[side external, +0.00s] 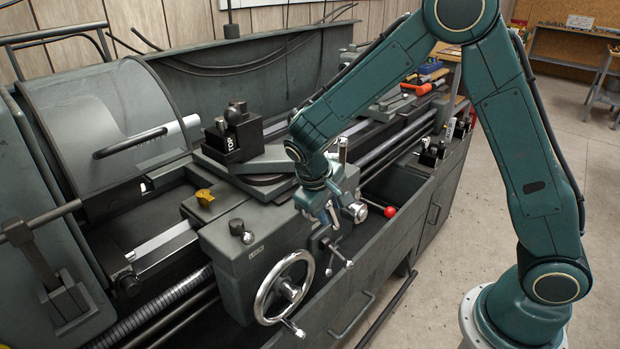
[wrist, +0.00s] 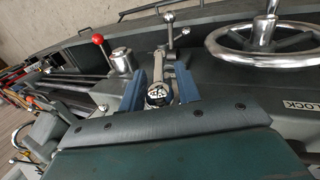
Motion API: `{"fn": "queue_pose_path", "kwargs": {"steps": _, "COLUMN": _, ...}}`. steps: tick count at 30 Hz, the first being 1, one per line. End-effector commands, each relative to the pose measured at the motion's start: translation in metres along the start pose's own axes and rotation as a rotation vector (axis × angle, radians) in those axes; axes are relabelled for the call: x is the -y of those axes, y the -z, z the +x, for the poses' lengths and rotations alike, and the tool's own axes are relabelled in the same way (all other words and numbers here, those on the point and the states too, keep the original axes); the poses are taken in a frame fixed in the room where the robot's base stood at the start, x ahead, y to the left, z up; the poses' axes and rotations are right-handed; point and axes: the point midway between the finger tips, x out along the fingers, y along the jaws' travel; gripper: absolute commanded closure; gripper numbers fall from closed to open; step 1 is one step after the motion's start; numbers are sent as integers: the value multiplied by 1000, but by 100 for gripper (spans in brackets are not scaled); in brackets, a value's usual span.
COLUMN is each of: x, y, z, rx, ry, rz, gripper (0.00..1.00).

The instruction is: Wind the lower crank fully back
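The lower crank (side external: 340,256) is a small chrome crank with ball ends on the front of the lathe's carriage. It sits right of the big handwheel and below my gripper in the side view; its ball ends also show at the top of the wrist view (wrist: 168,17). My gripper (side external: 329,215) points down at the carriage front. In the wrist view its two blue fingers (wrist: 159,75) are spread, with gaps on either side of a chrome handle with a dark end (wrist: 158,94). I cannot tell whether this handle belongs to the lower crank.
The large chrome handwheel (side external: 284,287) is close to the left. A red-knobbed lever (side external: 389,212) and a thick chrome knob (side external: 357,211) are close to the right. The dark tool post (side external: 237,135) stands above. The floor in front is clear.

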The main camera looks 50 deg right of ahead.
Motion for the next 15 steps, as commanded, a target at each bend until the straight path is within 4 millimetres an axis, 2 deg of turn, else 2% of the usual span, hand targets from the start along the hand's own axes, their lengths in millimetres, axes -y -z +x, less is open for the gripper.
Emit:
{"fn": "queue_pose_path", "kwargs": {"steps": 12, "x": 0, "y": 0, "z": 6, "rx": 1, "ry": 0, "rz": 0, "gripper": 67}}
{"fn": "queue_pose_path", "kwargs": {"steps": 15, "x": 0, "y": 0, "z": 6, "rx": 1, "ry": 0, "rz": 0, "gripper": 87}}
